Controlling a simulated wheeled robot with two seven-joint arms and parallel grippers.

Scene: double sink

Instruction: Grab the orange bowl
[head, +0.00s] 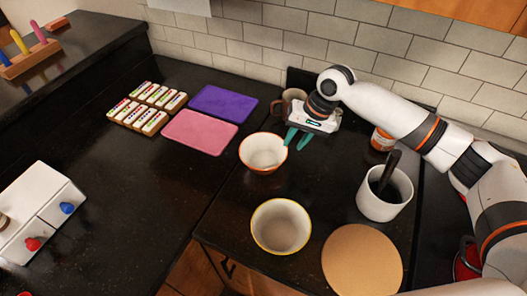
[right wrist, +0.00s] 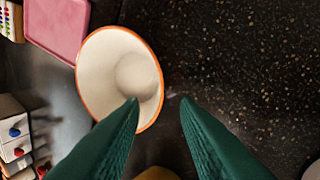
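The orange bowl (head: 263,152), white inside with an orange rim, stands upright on the dark counter in the head view. In the right wrist view the bowl (right wrist: 112,75) fills the upper left. My right gripper (head: 298,140) is just right of the bowl in the head view, with its green fingers pointing down. My left gripper is not in view.
A yellow-rimmed bowl (head: 281,226) stands nearer the front. A white utensil pot (head: 384,198) and a round board (head: 361,262) are to the right. A brown mug (head: 293,98) stands behind my gripper. Pink (head: 200,132) and purple (head: 223,103) mats lie left of the bowl.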

